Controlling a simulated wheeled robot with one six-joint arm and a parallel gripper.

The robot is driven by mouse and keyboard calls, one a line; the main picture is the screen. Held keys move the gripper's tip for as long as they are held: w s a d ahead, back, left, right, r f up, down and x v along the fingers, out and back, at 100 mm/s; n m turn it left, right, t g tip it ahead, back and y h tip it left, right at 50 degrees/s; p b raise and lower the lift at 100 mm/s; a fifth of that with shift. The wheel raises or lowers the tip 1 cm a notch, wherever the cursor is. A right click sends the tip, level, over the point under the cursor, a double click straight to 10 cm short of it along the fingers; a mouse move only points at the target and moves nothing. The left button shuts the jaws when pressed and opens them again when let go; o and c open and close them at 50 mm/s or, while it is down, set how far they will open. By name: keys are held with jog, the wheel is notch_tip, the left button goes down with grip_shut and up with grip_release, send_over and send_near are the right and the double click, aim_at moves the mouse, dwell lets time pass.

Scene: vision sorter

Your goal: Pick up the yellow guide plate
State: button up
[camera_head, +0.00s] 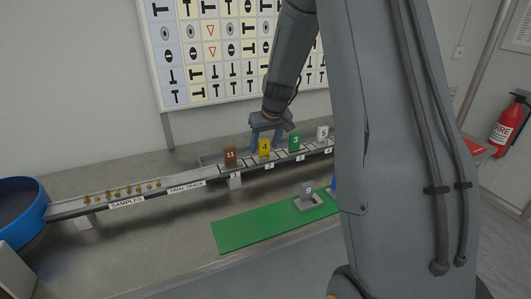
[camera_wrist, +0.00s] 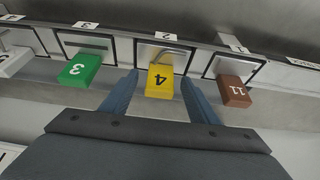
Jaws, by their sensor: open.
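The yellow guide plate (camera_head: 264,147) marked 4 stands upright in the row on the trial track in the head view. In the wrist view the yellow plate (camera_wrist: 160,81) lies between the two blue fingers of my gripper (camera_wrist: 158,90), with a gap on each side. My gripper (camera_head: 268,135) is open over the yellow plate's slot, behind it in the head view. The arm hides the right end of the row in the head view.
A brown plate 11 (camera_head: 230,156) and a green plate 3 (camera_head: 296,141) flank the yellow one closely. A white plate 5 (camera_head: 322,133) stands beyond. A blue bowl (camera_head: 22,200) stands at left.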

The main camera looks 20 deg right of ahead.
jog(key=shift+c, duration=0.2)
jog(key=c, duration=1.2)
